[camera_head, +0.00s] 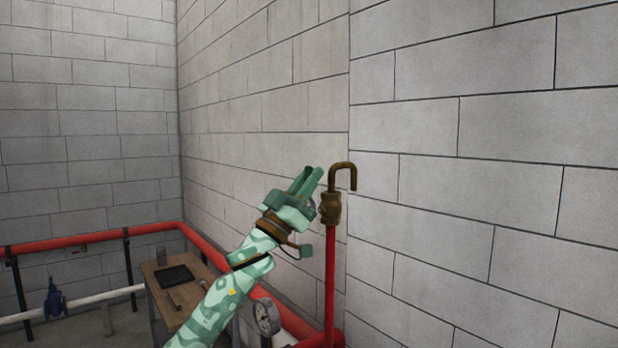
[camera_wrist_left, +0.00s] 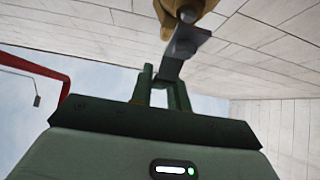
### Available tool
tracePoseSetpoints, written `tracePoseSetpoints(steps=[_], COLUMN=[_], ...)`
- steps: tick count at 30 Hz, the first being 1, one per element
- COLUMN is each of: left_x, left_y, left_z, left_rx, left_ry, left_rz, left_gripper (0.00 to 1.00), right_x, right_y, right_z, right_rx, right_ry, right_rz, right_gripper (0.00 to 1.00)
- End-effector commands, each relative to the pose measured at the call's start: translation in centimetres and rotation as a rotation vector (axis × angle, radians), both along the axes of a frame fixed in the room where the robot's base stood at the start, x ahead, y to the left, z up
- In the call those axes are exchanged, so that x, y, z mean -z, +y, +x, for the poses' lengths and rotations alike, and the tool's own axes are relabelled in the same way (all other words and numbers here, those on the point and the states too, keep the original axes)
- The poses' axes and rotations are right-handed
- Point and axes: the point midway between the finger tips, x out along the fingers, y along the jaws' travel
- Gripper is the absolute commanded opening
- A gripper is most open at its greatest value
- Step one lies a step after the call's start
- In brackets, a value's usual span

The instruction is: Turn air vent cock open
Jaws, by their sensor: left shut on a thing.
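The air vent cock (camera_head: 330,208) is a brass body on top of a thin upright red pipe (camera_head: 330,285), with a hooked brass outlet (camera_head: 345,166) above it. My left gripper (camera_head: 310,177) is just left of the cock, fingers pointing up. In the left wrist view, the brass body (camera_wrist_left: 186,8) is at the top, and a flat grey lever (camera_wrist_left: 183,45) runs from it down between the fingers of my left gripper (camera_wrist_left: 162,85). The gripper is shut on this lever. In the head view the lever is hidden behind the gripper. My right gripper is not in view.
A block wall (camera_head: 450,170) stands close behind the cock. A pressure gauge (camera_head: 266,318) is low beside my left arm. A wooden table (camera_head: 155,285) with a dark tray (camera_head: 174,274) is at the lower left. Red piping (camera_head: 90,241) runs along the far wall.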

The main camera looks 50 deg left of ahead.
Motion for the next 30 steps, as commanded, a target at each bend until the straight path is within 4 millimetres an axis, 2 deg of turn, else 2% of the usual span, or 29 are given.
tracePoseSetpoints(steps=[8, 9, 11, 19, 22, 26, 30], left_x=[-0.2, -0.2, -0.2, 0.0, 0.6, 2.5, 5.4], left_y=[0.1, 0.1, 0.1, 0.1, 0.1, 0.2, 0.3], left_z=[-0.1, -0.1, -0.1, -0.1, -0.4, -2.0, -4.6], left_rx=[0.001, 0.001, 0.001, 0.001, 0.001, 0.001, 0.001], left_ry=[-0.004, -0.004, -0.004, -0.002, 0.0, 0.002, 0.004], left_rz=[-0.004, -0.004, -0.002, -0.002, -0.002, -0.001, -0.002], left_gripper=[0.0, 0.25, 0.39, 0.39, 0.39, 0.39, 0.39], right_x=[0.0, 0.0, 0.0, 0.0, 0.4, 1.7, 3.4], right_y=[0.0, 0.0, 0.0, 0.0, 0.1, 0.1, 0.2], right_z=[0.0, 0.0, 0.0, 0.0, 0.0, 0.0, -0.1], right_rx=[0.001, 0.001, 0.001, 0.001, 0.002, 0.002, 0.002], right_ry=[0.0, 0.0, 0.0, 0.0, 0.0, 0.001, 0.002], right_rz=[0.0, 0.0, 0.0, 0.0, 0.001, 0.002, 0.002], right_gripper=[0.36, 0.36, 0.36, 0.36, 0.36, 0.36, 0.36])
